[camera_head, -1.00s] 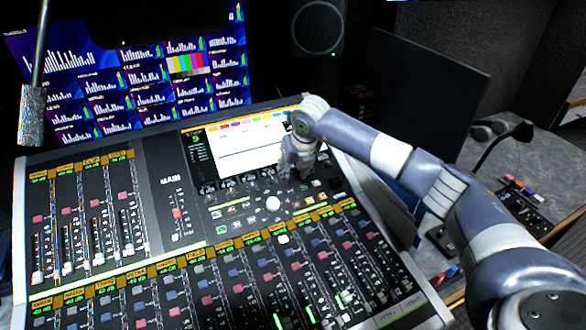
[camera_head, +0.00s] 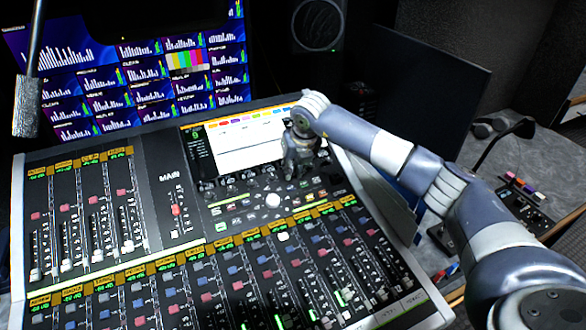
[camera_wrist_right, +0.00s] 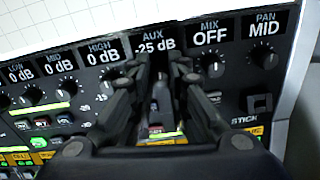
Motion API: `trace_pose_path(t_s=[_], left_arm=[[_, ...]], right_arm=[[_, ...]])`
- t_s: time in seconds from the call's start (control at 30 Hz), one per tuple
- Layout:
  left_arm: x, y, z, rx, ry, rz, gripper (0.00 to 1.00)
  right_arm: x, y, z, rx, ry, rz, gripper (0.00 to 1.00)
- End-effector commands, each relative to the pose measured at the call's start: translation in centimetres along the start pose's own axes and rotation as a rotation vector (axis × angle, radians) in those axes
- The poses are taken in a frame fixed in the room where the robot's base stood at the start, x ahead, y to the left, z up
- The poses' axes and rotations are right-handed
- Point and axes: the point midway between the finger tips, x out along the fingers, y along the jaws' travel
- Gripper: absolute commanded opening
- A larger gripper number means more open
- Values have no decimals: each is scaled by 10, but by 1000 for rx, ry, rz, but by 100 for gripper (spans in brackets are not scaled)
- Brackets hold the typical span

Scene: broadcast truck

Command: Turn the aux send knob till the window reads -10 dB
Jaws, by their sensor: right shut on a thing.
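The AUX window (camera_wrist_right: 154,46) reads -25 dB in the right wrist view. The aux send knob below it is mostly hidden between the fingers of my right gripper (camera_wrist_right: 160,78), which is shut on it. In the head view my right gripper (camera_head: 299,168) points down at the knob row just below the mixer's screen (camera_head: 248,146). My left gripper is not in view.
On the mixing console (camera_head: 162,215), the MIX knob (camera_wrist_right: 211,65) and PAN knob (camera_wrist_right: 264,55) are close on the right, and the HIGH knob (camera_wrist_right: 112,78) on the left. A microphone (camera_head: 28,105) hangs at the left. A dark panel (camera_head: 435,105) stands behind my right arm.

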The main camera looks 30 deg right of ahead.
Motion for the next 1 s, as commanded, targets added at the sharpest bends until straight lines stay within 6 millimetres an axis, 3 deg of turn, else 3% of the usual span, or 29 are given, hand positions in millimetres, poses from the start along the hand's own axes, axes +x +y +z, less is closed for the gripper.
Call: trace_pose_path(t_s=[0.5, 1.0], left_arm=[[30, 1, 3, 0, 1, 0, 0], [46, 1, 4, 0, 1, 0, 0]], right_arm=[[1, -1, 0, 459, -4, 6, 0], [0, -2, 0, 831, -4, 10, 0]])
